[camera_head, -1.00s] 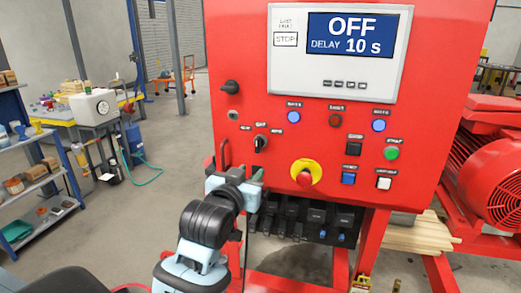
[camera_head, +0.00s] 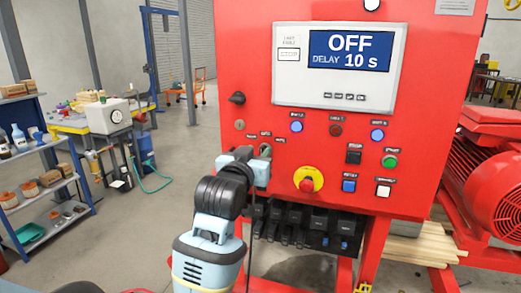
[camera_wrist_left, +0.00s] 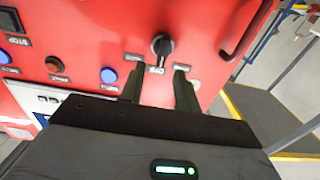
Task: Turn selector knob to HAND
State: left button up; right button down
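The black selector knob (camera_wrist_left: 160,45) is on the red panel (camera_wrist_left: 110,20) in the left wrist view, with small labels around it; the one by its tip appears to read OFF. My left gripper (camera_wrist_left: 160,88) is open, its two dark fingers spread either side of the knob's line, with the knob just beyond the tips and nothing held. In the head view, my left gripper (camera_head: 262,160) is up at the panel's left part and mostly hides the knob. My right gripper is not in view.
The display (camera_head: 350,55) reads OFF, DELAY 10 s. A red emergency button (camera_head: 307,182) on a yellow collar is right of the gripper. Another black rotary handle (camera_head: 237,98) is above left. Blue lamps and push-buttons are close by. Open floor lies left of the panel.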

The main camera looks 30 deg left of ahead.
pick_arm(q)
jog(key=shift+x, duration=1.5)
jog(key=shift+c, duration=0.4)
jog(key=shift+f, duration=0.1)
grip_shut()
